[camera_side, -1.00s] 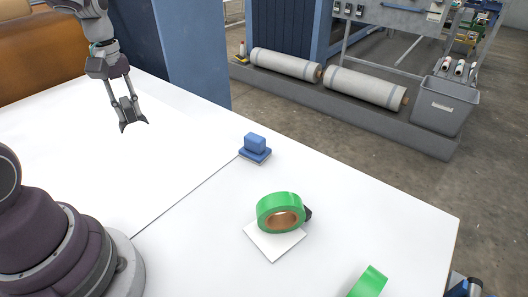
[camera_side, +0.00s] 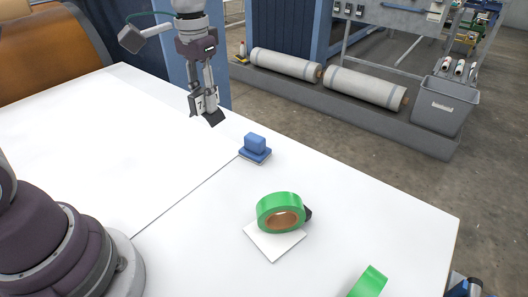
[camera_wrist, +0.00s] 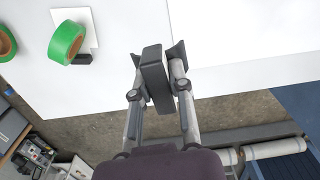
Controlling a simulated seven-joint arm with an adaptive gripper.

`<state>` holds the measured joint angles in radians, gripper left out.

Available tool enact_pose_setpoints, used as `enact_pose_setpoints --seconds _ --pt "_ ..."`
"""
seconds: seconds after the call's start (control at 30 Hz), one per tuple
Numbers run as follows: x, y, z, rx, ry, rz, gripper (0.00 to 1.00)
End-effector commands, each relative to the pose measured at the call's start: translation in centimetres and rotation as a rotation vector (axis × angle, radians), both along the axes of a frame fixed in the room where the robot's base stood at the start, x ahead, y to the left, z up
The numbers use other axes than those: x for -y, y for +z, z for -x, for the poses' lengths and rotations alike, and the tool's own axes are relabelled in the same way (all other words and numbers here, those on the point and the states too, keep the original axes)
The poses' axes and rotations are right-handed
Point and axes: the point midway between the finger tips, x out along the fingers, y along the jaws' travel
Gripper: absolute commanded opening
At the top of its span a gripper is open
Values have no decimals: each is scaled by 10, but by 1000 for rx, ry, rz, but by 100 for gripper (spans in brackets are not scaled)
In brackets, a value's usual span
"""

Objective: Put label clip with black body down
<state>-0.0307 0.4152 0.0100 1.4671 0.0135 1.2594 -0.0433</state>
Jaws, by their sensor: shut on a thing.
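My gripper (camera_side: 206,107) is shut on the label clip with black body (camera_wrist: 155,78) and holds it above the far edge of the white table. In the wrist view the clip's black body stands between the two fingertips of my gripper (camera_wrist: 159,57). The fingers hide part of the clip.
A blue block on a blue base (camera_side: 255,148) stands right of my gripper. A green tape roll (camera_side: 281,212) rests on a white square (camera_side: 275,247), partly hiding a small dark object (camera_side: 308,213). Another green roll (camera_side: 368,283) is nearer. The table's left part (camera_side: 90,140) is clear.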

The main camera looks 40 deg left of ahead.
Motion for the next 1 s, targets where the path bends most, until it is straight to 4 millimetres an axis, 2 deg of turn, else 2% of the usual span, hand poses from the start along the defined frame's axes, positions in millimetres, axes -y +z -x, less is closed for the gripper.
enact_pose_setpoints --seconds 0.13,0.27,0.4,0.5,0.6,0.7,1.0 --pt "-42 -11 7 -2 281 -1 0" --pt "-91 -24 25 -3 644 -2 0" --pt "-143 -40 58 -3 1078 -2 0" --pt "-168 -49 83 -3 1340 -1 0" --pt "-183 -54 101 -1 1511 0 0" --pt "-189 -57 109 0 1594 0 0" --pt "-190 -60 110 -2 1606 0 0"
